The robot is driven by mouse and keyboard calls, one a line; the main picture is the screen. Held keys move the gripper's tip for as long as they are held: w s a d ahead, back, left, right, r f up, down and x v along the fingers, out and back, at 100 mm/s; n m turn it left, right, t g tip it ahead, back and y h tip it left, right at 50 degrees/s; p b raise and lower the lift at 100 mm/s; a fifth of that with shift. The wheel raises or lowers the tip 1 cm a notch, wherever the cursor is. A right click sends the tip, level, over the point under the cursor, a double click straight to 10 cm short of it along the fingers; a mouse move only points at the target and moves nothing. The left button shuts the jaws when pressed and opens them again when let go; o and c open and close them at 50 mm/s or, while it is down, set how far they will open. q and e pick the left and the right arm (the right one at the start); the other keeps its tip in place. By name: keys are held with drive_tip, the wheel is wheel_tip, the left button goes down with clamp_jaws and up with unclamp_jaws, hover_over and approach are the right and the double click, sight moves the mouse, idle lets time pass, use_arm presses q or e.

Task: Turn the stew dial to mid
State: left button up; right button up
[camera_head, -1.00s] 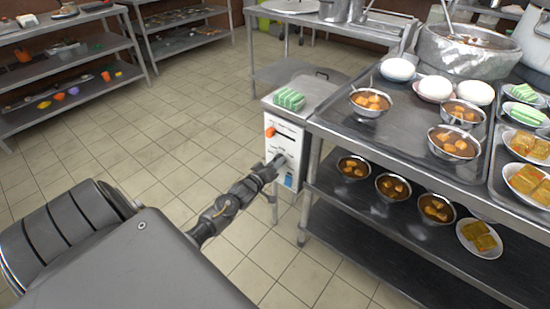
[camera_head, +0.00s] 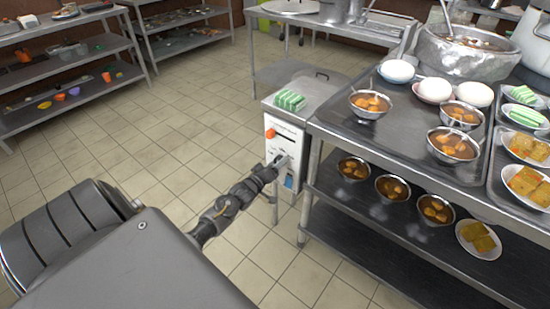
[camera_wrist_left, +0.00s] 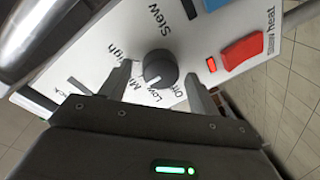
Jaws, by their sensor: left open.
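The stew dial (camera_wrist_left: 160,68) is a round black knob with a white pointer, on a white panel marked Stew, Off, Low, Mid and High. Its pointer aims near the Low mark. My left gripper (camera_wrist_left: 158,84) is open, with one finger on each side of the dial; I cannot tell whether either finger touches it. In the head view, my left gripper (camera_head: 279,164) is at the front of the white control panel (camera_head: 297,150) and hides the dial. My right gripper is not in view.
A red Stew heat switch (camera_wrist_left: 242,50) with a lit red lamp sits beside the dial. A steel counter (camera_head: 400,160) with bowls and plates stands right of the panel. A green-striped item (camera_head: 290,100) lies on top of the unit. The tiled floor to the left is clear.

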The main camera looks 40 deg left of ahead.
use_arm(q)
drive_tip(key=s+p, duration=0.1)
drive_tip(key=s, duration=0.9)
drive_tip(key=shift+s+d+r+p, duration=0.3)
drive_tip(key=shift+s+d+r, duration=0.05)
drive_tip(key=shift+s+d, duration=0.05)
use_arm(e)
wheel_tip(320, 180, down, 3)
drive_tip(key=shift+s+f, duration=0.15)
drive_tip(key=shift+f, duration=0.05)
